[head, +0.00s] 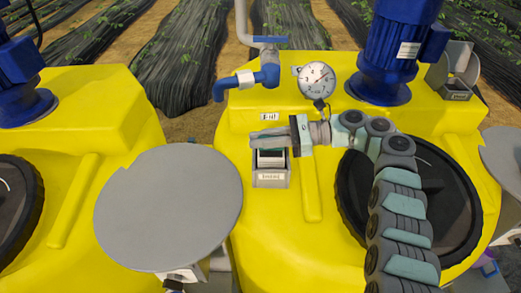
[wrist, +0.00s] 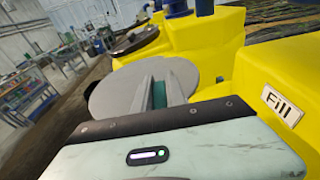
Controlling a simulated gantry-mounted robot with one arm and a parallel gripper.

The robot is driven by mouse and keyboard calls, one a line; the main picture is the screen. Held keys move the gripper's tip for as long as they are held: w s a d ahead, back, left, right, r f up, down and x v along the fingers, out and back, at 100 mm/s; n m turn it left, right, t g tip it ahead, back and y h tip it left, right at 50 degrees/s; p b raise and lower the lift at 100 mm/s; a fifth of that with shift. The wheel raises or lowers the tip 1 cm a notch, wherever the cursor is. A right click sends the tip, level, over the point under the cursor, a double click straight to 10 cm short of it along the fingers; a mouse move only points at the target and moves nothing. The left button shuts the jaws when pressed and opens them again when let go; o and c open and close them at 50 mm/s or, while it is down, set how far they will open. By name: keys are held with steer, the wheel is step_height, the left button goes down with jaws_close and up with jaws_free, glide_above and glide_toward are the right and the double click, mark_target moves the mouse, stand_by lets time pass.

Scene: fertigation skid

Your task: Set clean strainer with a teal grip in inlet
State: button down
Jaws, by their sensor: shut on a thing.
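My gripper (head: 262,138) is at the middle of the head view, just above a small grey labelled box (head: 271,181) on the yellow tank. In the wrist view its two grey fingers (wrist: 160,88) are closed on a teal piece (wrist: 160,95), which looks like the strainer's grip. The strainer's body is hidden in the wrist view. In the head view a pale part shows in the box's open top below the fingers; I cannot tell whether it belongs to the held strainer. Which opening is the inlet is not clear.
A large grey disc (head: 168,208) stands left of the box. Behind are a blue tap (head: 250,77), a pressure gauge (head: 317,80) and a blue motor (head: 395,50). A black-rimmed lid (head: 455,205) lies right of the gripper.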

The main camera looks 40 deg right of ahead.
mark_target(260, 149)
step_height(260, 149, down, 4)
steer(key=shift+f, duration=0.2)
steer(key=c, duration=1.4)
jaws_free()
steer(key=shift+o, duration=0.2)
